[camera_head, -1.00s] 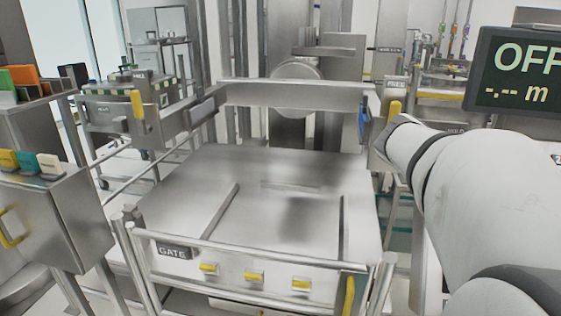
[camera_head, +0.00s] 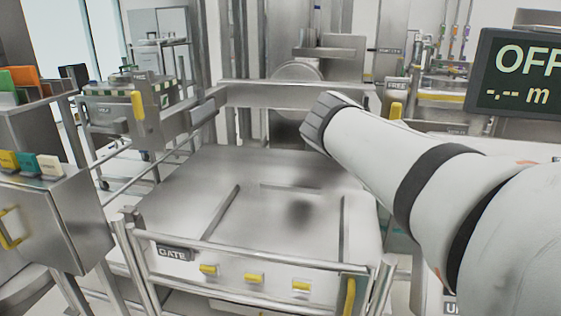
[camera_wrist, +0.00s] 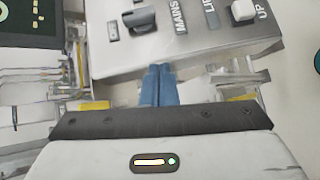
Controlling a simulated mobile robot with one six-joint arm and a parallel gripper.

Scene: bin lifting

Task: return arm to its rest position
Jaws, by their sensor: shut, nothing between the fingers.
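My arm reaches in from the right in the head view, over the right side of the bare steel platform (camera_head: 215,190). Its fingers are hidden behind the wrist there. In the wrist view my gripper (camera_wrist: 159,72) shows two blue fingers held together, with nothing between them. Beyond the fingertips is a grey control panel (camera_wrist: 215,45) with a dark knob, a white button and the labels MAINS and UP. The fingers look close to its lower edge; I cannot tell whether they touch it.
The platform has rails and a GATE label (camera_head: 173,254) at the front. A display (camera_head: 520,75) reading OFF stands at the right. A steel cabinet (camera_head: 60,215) with coloured tabs is at the left. A cart (camera_head: 125,100) stands behind it.

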